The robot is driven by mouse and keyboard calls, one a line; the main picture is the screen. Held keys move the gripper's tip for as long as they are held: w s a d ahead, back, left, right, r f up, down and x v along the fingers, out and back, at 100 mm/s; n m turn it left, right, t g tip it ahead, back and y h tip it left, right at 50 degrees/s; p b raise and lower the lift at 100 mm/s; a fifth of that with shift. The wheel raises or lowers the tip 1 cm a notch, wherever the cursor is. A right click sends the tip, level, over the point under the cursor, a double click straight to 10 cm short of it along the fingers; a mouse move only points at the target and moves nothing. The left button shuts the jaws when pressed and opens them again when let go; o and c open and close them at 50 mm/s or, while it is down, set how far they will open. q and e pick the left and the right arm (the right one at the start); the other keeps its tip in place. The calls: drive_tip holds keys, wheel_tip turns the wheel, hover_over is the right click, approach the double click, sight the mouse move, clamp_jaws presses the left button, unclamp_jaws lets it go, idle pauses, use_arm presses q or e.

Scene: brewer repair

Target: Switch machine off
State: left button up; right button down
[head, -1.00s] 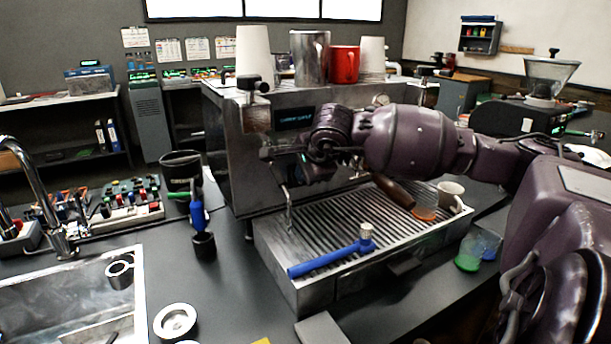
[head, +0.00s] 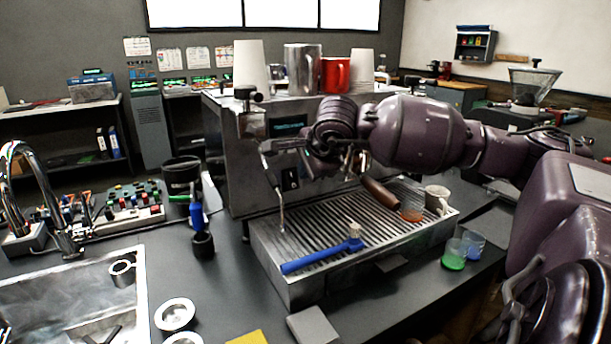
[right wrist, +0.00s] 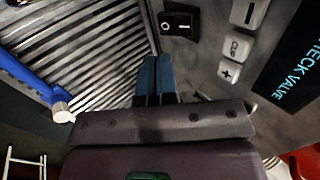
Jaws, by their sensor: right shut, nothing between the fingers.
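The steel espresso machine (head: 235,170) stands mid-counter in the head view. Its black rocker switch (head: 290,179) is on the front, low left, and also shows in the right wrist view (right wrist: 180,25). Which side of the rocker is pressed, I cannot tell. My right gripper (right wrist: 158,62) is shut and empty, its blue fingertips together just short of the switch and apart from it in that picture. In the head view its fingers are mostly hidden by my wrist. The machine's display (right wrist: 294,60) reads "CHECK VALVE". My left gripper is not in view.
Push buttons (right wrist: 235,45) sit between switch and display. A steam wand (head: 279,205) hangs left of the switch. A dark-handled portafilter (head: 381,193) and a cup (head: 437,198) are at right.

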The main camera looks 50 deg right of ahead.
drive_tip(key=p+v, duration=0.2)
drive_tip(key=v, duration=0.6)
drive_tip(key=shift+w+r, duration=0.15)
drive_tip(key=shift+r, duration=0.05)
